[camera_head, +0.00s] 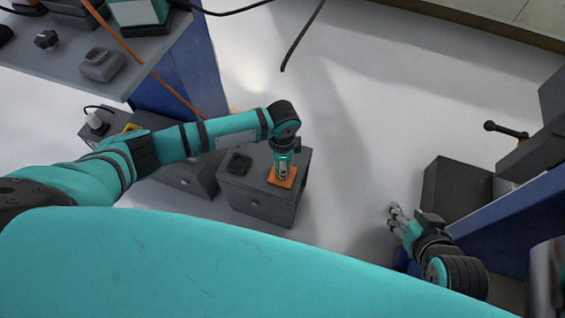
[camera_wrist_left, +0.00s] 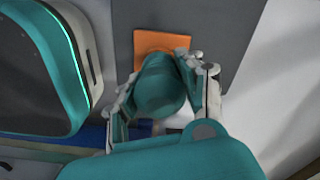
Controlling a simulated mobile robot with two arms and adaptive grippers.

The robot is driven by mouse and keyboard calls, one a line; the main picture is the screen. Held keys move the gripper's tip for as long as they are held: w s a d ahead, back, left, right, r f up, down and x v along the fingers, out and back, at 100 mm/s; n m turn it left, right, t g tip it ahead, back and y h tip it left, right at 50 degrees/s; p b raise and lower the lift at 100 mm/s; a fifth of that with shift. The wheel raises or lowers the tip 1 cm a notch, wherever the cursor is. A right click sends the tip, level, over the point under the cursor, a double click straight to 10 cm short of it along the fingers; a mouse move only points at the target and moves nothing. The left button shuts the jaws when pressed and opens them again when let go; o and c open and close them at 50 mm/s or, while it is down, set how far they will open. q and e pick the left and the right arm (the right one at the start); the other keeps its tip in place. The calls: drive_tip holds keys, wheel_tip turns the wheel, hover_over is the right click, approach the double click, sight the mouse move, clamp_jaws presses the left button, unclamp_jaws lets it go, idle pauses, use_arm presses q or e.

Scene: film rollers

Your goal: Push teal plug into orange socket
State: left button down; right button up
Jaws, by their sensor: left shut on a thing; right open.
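The orange socket (camera_head: 287,180) is a square plate on top of a grey box in the head view. It also shows in the left wrist view (camera_wrist_left: 147,39). My left gripper (camera_head: 282,170) is right over it, pointing down. In the left wrist view its fingers (camera_wrist_left: 165,92) are closed around the teal plug (camera_wrist_left: 160,82), a rounded teal body that overlaps the orange plate. I cannot tell how deep the plug sits in the socket, as the plug and fingers hide the contact. My right gripper (camera_head: 396,216) is open and empty at the right, away from the socket.
The grey box (camera_head: 259,204) carries a small black part (camera_head: 240,162) left of the socket. A table (camera_head: 60,65) with small parts stands at upper left. Grey boxes (camera_head: 457,188) and blue framing stand at right. The floor between is clear.

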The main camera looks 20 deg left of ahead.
use_arm(q)
drive_tip(key=shift+p, duration=0.5)
use_arm(e)
drive_tip(key=shift+s+d+f+g+h, duration=0.1)
drive_tip(key=shift+s+d+f+g, duration=0.2)
drive_tip(key=shift+s, duration=0.4)
drive_tip(key=shift+s+d+f+g+h, duration=0.15)
drive_tip(key=shift+s+f+g, duration=0.2)
drive_tip(key=shift+s+g, duration=0.25)
drive_tip(key=shift+s+d+f+g+h, duration=0.1)
drive_tip(key=shift+s+d+f+g, duration=0.15)
drive_tip(key=shift+s, duration=0.5)
drive_tip(key=shift+s, duration=0.15)
use_arm(q)
drive_tip(key=shift+p, duration=0.4)
use_arm(e)
drive_tip(key=shift+s+d+f+g+h, duration=0.1)
drive_tip(key=shift+s+d+f+g, duration=0.1)
drive_tip(key=shift+s+g, duration=0.3)
drive_tip(key=shift+s+d+f+g+h, duration=0.15)
drive_tip(key=shift+s+g, duration=0.1)
drive_tip(key=shift+s, duration=0.5)
drive_tip(key=shift+s+d+f+g, duration=0.1)
drive_tip(key=shift+s+d+g, duration=0.1)
drive_tip(key=shift+s+g, duration=0.3)
drive_tip(key=shift+s, duration=0.2)
use_arm(q)
drive_tip(key=shift+f, duration=0.15)
use_arm(e)
drive_tip(key=shift+w, duration=0.1)
